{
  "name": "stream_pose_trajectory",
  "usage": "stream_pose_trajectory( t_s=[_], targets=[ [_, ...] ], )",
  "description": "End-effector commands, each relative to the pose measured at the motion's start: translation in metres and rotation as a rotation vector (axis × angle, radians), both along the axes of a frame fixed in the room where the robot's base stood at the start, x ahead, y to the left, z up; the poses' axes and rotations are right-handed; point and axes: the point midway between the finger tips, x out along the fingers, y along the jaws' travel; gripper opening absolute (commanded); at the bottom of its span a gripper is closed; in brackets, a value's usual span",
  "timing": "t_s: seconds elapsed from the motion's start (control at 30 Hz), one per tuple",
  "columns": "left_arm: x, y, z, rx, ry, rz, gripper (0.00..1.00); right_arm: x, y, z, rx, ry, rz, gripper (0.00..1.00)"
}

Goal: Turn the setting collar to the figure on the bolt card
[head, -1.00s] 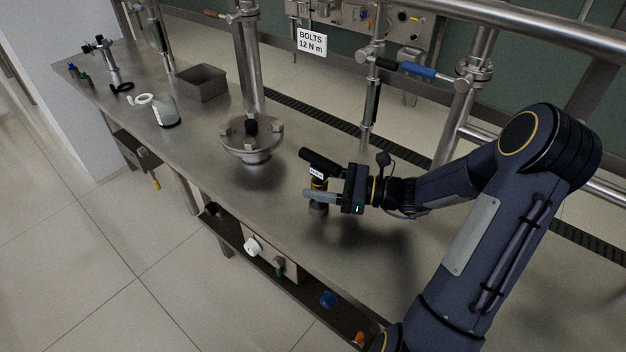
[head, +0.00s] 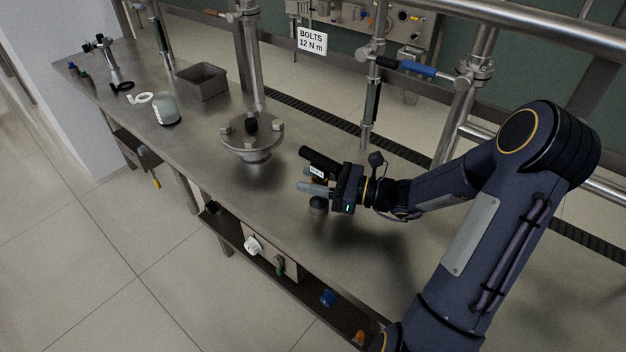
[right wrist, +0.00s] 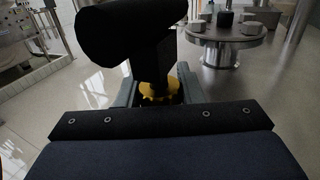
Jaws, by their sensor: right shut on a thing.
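The bolt card (head: 311,41) hangs at the back and reads "BOLTS 12 N m". My right gripper (head: 311,184) is shut on a tool with a black crosswise handle (head: 318,160), a small white label (head: 316,171) and a dark round lower end (head: 318,203). In the right wrist view the black handle (right wrist: 132,30) stands above a yellow collar (right wrist: 158,91), which sits between the fingers of my right gripper (right wrist: 157,88). Any figure on the tool is too small to read, and the fingers partly hide the collar. My left gripper is not in view.
A round steel flange (head: 238,141) with several bolts stands left of the tool; it also shows in the right wrist view (right wrist: 226,36). A grey bin (head: 203,82), a jar (head: 166,108) and white rings (head: 140,99) lie further left. The bench front is clear.

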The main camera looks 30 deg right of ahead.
Motion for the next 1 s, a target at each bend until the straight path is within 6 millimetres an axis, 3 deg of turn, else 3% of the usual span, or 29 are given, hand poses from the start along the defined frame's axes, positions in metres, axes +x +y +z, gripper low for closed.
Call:
stream_pose_trajectory(
  t_s=[0.27,0.6,0.63,0.77,1.0],
  targets=[
    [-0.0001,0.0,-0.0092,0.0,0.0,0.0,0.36,0.0016,-0.0015,-0.0001,0.001,-0.002,-0.187,0.11],
    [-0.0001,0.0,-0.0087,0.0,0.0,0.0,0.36,0.0019,-0.0026,0.001,-0.001,-0.002,-0.205,0.11],
    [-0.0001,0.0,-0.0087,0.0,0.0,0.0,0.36,0.0019,-0.0026,0.0009,-0.001,-0.002,-0.205,0.36],
    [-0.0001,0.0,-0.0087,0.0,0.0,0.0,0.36,0.0019,-0.0027,0.0007,-0.001,-0.001,-0.205,0.53],
    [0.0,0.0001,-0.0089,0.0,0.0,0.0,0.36,0.0017,-0.0027,0.0003,-0.001,0.0,-0.205,0.55]
  ],
)
